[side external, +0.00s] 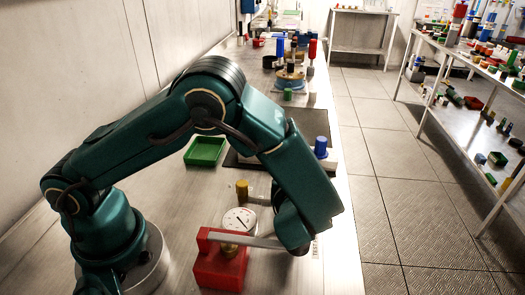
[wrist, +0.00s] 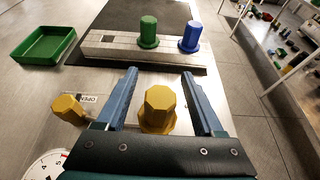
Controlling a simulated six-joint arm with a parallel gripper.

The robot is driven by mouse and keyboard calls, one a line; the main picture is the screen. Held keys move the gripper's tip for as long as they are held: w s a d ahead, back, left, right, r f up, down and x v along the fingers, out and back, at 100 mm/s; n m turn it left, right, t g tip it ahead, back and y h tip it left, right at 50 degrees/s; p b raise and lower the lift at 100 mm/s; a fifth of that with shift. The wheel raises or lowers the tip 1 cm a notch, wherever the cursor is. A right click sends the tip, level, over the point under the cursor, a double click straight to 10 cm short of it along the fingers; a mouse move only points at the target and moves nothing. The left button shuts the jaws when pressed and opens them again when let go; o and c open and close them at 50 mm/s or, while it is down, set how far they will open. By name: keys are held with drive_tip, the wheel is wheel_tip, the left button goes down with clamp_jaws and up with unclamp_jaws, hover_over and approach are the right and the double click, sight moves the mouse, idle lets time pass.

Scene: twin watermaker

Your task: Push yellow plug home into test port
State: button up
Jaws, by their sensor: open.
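A yellow faceted plug (wrist: 158,105) stands between the two blue-grey fingers of my gripper (wrist: 159,75) in the wrist view. The fingers are open, with a gap visible on either side of the plug. My forearm and wrist hide this plug in the side view. A second yellow faceted piece (wrist: 67,108) stands left of the fingers beside a label reading OPEN; it seems to be the upright yellow piece (side external: 242,190) in the side view. I cannot tell which opening is the test port, or how deep the plug sits.
A pale block (wrist: 110,46) carries a green plug (wrist: 149,32) and a blue plug (wrist: 190,37) on a dark mat. A green tray (side external: 205,151) lies to the left. A white dial (side external: 239,219) and a red block (side external: 220,272) with a grey bar are close to my wrist.

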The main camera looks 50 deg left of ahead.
drive_tip(key=s+a+r, duration=0.4)
drive_tip(key=a+r, duration=0.6)
drive_tip(key=r, duration=0.1)
drive_tip(key=shift+s+a, duration=0.3)
drive_tip(key=shift+a, duration=0.1)
drive_tip(key=s+a+r+n+g+y, duration=0.1)
drive_tip(key=s+a+r+n+g, duration=0.15)
drive_tip(key=s+a+n, duration=0.2)
drive_tip(key=s+d+f+n+g+h, duration=0.2)
drive_tip(key=s+n+h, duration=0.1)
drive_tip(key=s+n, duration=0.55)
drive_tip(key=s+d+n+h, duration=0.1)
drive_tip(key=d+n+h, duration=0.6)
drive_tip(key=d+n, duration=0.5)
drive_tip(key=shift+s+d+n+t, duration=0.2)
drive_tip(key=shift+d+n+t, duration=0.15)
drive_tip(key=shift+n, duration=0.65)
